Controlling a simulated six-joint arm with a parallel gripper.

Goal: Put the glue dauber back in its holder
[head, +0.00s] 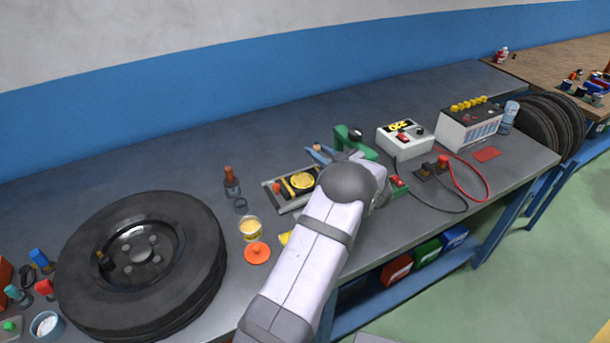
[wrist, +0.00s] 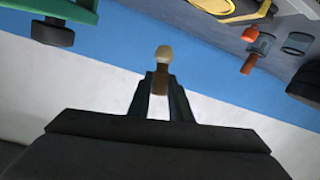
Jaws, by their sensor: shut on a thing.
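In the wrist view my gripper (wrist: 160,88) is shut on the glue dauber (wrist: 162,56). The dauber has a brown handle between the fingers and a rounded cream tip sticking out beyond them. In the head view my arm hides the fingers, and I cannot make out the dauber surely. A small dark open cup (head: 240,205), which may be the holder, stands beside a dark bottle with a brown top (head: 231,183). The cup also shows at the upper right of the wrist view (wrist: 297,43), apart from the dauber.
A tub of yellow paste (head: 250,229) and an orange lid (head: 257,253) lie in front of the cup. A large tyre (head: 190,285) fills the left. A tray (head: 275,198), green tool (head: 357,143), meter box (head: 405,140) and battery (head: 468,128) stand to the right.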

